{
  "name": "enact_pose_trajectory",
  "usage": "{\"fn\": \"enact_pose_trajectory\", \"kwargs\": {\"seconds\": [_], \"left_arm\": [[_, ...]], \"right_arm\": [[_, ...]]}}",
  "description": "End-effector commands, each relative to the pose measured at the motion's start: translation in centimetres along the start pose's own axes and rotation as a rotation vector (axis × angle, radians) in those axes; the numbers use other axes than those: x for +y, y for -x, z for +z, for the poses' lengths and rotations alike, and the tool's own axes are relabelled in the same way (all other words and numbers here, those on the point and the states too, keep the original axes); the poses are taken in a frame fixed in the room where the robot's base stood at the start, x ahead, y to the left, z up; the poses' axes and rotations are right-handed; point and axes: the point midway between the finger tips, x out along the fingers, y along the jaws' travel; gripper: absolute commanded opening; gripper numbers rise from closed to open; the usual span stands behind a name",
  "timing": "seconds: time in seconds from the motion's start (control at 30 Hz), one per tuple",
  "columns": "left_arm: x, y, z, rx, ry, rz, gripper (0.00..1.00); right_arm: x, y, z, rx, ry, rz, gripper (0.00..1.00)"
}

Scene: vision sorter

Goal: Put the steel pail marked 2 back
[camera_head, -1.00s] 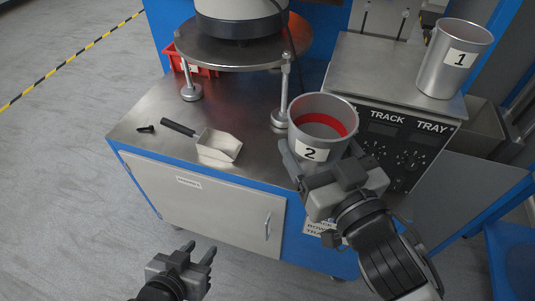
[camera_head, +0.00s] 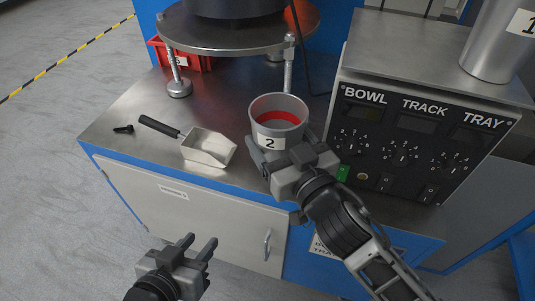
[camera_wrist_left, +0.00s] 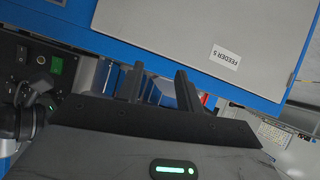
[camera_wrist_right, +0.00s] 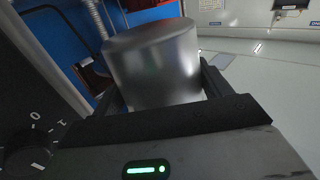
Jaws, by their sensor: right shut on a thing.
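The right wrist view shows the pail (camera_wrist_right: 153,62) between the two fingers. My left gripper (camera_head: 196,252) is low in front of the cabinet, open and empty; its parted fingers show in the left wrist view (camera_wrist_left: 160,88).
A scoop (camera_head: 207,148) and a small black part (camera_head: 123,129) lie on the bench (camera_head: 105,125). A control box (camera_head: 405,125) stands right of the pail, with the pail marked 1 (camera_head: 492,45) on top. A round plate on legs (camera_head: 215,40) stands behind, near a red bin (camera_head: 158,50).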

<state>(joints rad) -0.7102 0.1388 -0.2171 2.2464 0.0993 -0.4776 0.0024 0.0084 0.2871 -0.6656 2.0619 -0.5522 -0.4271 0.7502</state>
Motion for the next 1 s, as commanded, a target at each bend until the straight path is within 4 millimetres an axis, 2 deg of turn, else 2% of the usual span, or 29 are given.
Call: {"fn": "enact_pose_trajectory", "kwargs": {"seconds": [0.03,0.2,0.5,0.6,0.7,1.0], "left_arm": [[-0.1,-0.2,0.4,0.002,-0.001,0.0,0.36],[-0.2,-0.7,0.8,0.016,-0.007,0.0,0.36],[-0.1,-0.6,1.0,0.028,-0.012,0.004,0.36],[-0.1,-0.8,1.7,0.027,-0.016,0.005,0.36],[-0.1,-0.9,2.2,0.021,-0.017,0.008,0.36],[0.1,-0.8,2.1,0.016,-0.02,0.014,0.36]], "right_arm": [[0.1,-1.3,0.9,0.002,0.002,0.001,0.31],[0.4,-3.7,4.2,0.0,0.0,0.001,0.31],[0.6,-5.7,6.6,0.002,0.0,0.0,0.31],[0.5,-5.5,8.4,-0.001,-0.001,-0.001,0.31],[0.5,-5.5,9.2,0.0,-0.001,-0.001,0.31],[0.5,-5.5,9.2,0.001,-0.001,-0.001,0.31]]}}
